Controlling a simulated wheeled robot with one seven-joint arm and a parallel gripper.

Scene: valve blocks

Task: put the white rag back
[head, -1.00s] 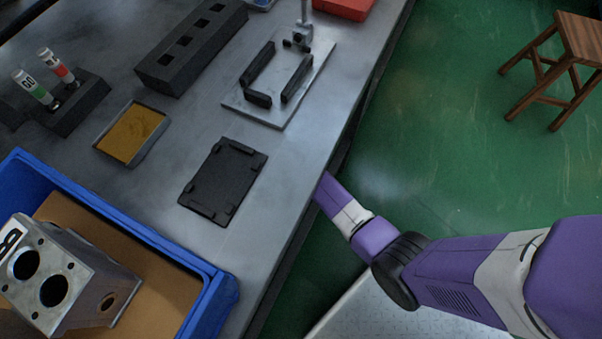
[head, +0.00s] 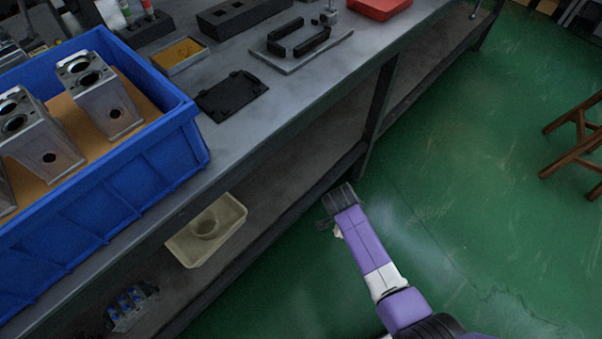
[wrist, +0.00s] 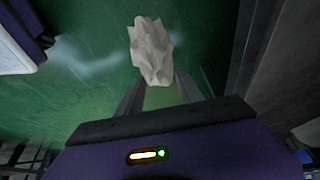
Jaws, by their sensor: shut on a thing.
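The white rag (wrist: 152,48) is a crumpled, pale bundle at the fingertips of my gripper (wrist: 158,88) in the wrist view. The two fingers are shut on it, and green floor shows behind it. In the head view my gripper (head: 327,224) is low beside the workbench, off its front edge and over the floor. Only a small pale bit of the rag (head: 338,232) shows there; my wrist hides the rest.
The bench's lower shelf holds a beige tray (head: 228,222) with a round cup-like part and a small blue-topped item (head: 128,302). On the benchtop stand a blue crate (head: 150,172) with metal blocks, a black plate (head: 232,95) and a fixture (head: 300,45). A wooden stool (head: 580,135) stands right.

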